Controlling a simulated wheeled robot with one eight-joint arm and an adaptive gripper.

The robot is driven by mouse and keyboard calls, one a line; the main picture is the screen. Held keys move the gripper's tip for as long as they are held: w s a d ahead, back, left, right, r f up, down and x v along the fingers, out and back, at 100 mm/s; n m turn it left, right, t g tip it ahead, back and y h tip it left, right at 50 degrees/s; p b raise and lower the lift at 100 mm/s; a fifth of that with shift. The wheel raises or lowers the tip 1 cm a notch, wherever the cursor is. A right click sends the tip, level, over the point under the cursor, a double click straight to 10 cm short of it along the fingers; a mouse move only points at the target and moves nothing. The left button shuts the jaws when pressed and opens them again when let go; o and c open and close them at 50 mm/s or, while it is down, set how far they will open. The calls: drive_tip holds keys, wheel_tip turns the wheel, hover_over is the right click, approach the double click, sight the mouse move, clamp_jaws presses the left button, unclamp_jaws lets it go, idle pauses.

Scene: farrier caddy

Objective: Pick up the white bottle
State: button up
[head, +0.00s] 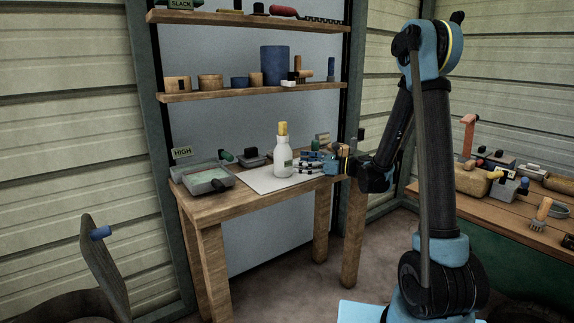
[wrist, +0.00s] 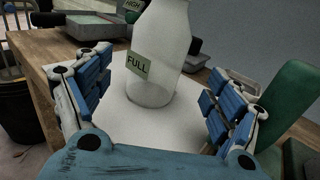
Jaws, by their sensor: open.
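The white bottle (head: 284,160) stands upright on a white sheet (head: 252,181) on the wooden table. It has a yellow-orange top and a small green label. In the wrist view the bottle (wrist: 160,65) shows a green label reading FULL, and its top is cut off by the frame edge. My gripper (head: 312,163) is just right of the bottle in the head view. In the wrist view my gripper (wrist: 155,108) is open, with one blue-padded finger on each side of the bottle's lower body. Visible gaps lie between the fingers and the bottle.
A grey tray (head: 205,179) and a sign reading HIGH (head: 182,152) are at the table's left. A dark block-like item (head: 254,159) is behind the bottle. A green object (wrist: 287,95) is close to the right finger. Shelves (head: 250,91) hang above.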

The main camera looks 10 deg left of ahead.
sight(283, 135)
drive_tip(key=shift+a, duration=3.75)
drive_tip(key=c, duration=1.6)
drive_tip(key=shift+r, duration=5)
drive_tip(key=o, duration=0.5)
drive_tip(key=c, duration=0.9)
